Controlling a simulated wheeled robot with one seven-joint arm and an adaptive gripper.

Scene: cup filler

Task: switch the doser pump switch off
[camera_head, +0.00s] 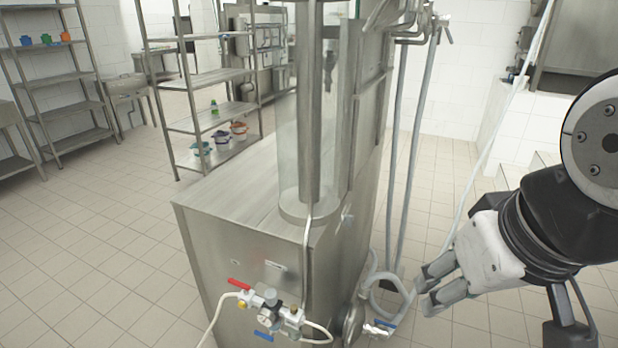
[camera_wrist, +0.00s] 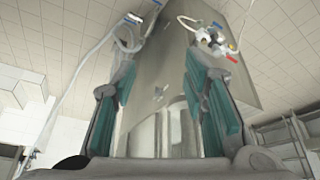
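The steel filler machine (camera_head: 250,240) stands in the middle of the head view. A small grey knob-like fitting on its right side face (camera_head: 347,218) looks like the doser pump switch; its setting is too small to read. It also shows as a small grey shape (camera_wrist: 160,93) between my fingers in the upside-down wrist view, some way beyond them. My gripper (camera_head: 424,288) is to the right of the machine, apart from it, with fingers pointing left. In the wrist view, my gripper (camera_wrist: 160,85) has its teal-padded fingers spread with nothing between them.
A valve group with a red handle (camera_head: 270,305) is on the machine's front. Grey hoses (camera_head: 408,170) hang and coil between the machine and my gripper. A blue-handled valve (camera_head: 383,325) sits low by the machine. Shelves (camera_head: 215,120) stand behind. The tiled floor at left is clear.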

